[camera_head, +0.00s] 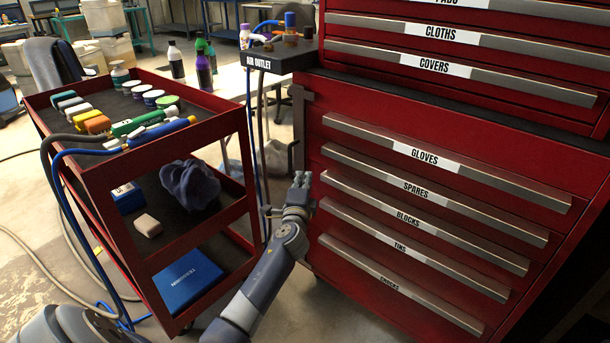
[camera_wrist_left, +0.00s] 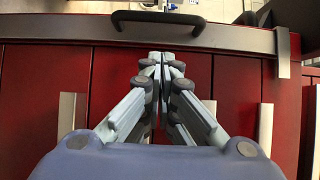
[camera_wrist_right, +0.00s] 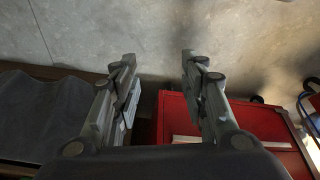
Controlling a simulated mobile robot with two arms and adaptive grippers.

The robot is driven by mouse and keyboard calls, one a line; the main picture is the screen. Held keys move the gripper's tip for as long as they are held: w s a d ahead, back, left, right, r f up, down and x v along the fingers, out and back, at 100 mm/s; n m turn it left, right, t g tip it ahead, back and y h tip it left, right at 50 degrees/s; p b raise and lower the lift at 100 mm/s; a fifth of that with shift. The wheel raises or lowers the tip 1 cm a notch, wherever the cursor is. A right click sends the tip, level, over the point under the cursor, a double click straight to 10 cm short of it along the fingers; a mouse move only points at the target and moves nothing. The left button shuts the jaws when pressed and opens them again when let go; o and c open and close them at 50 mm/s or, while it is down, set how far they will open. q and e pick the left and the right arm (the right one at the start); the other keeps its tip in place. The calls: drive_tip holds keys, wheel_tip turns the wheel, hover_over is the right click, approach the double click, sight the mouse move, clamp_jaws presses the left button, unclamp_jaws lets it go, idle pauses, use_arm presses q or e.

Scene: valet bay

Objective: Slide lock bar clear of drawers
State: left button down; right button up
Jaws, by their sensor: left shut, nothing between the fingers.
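The lock bar (camera_head: 298,130) is a grey vertical strip at the left edge of the red drawer cabinet. In the left wrist view the bar (camera_wrist_left: 60,27) runs across the top, with a black handle (camera_wrist_left: 158,17) on it. Labelled drawers such as GLOVES (camera_head: 350,127) and SPARES (camera_head: 360,163) are closed. My left gripper (camera_head: 301,178) is shut and empty in front of the cabinet's left edge. In the left wrist view its fingertips (camera_wrist_left: 166,60) point at the bar near the handle; contact cannot be told. My right gripper (camera_wrist_right: 156,58) is open and empty.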

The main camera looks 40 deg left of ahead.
use_arm(q)
drive_tip(key=v, duration=0.7)
drive_tip(key=shift+s+p, duration=0.25)
drive_tip(key=shift+p, duration=0.2)
use_arm(e)
drive_tip(key=shift+w+a+f, duration=0.2)
drive_tip(key=shift+f, duration=0.2)
drive_tip(key=shift+w+a+f, duration=0.2)
drive_tip(key=shift+f, duration=0.15)
